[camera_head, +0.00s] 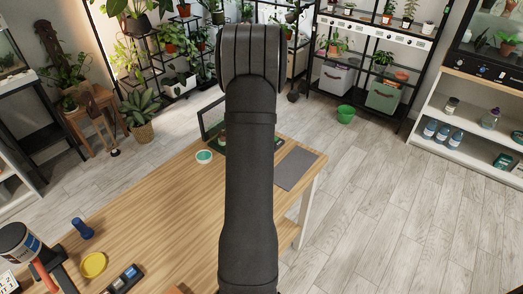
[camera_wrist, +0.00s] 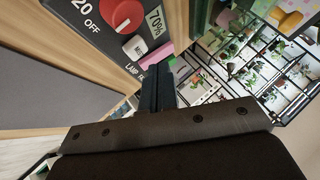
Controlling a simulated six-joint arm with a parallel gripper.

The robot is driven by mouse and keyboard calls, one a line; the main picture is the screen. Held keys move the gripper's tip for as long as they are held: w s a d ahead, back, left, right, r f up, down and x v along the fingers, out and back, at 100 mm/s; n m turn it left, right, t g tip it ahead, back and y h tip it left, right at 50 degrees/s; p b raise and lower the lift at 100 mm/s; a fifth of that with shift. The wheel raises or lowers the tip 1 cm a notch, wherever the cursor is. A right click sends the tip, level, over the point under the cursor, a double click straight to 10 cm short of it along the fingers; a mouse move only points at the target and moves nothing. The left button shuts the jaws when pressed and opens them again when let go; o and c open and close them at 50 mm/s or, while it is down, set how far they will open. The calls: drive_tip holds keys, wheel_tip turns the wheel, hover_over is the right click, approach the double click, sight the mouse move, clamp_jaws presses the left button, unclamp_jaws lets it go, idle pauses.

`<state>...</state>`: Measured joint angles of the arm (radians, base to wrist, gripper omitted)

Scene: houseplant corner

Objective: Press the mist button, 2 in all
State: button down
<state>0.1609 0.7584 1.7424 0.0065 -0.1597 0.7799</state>
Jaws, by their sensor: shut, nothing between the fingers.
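The mist button (camera_wrist: 135,47) is a small white button with lettering on a dark control panel (camera_wrist: 88,32), at the top of the wrist view. My gripper (camera_wrist: 159,72) is shut and empty. Its fingertips show just below and right of the button in that view; I cannot tell how far above the panel they are.
A pink strip (camera_wrist: 157,55) lies by the lamp label, close to the fingertips. On the wooden table (camera_head: 150,215) are a grey mat (camera_head: 296,169), a teal-and-white round pot (camera_head: 204,156), a yellow dish (camera_head: 93,265) and a blue object (camera_head: 82,229). A dark-framed glass case (camera_head: 212,122) stands behind my arm.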

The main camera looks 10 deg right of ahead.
drive_tip(key=shift+r, duration=2.1)
drive_tip(key=shift+f, duration=0.1)
wheel_tip(320, 180, up, 4)
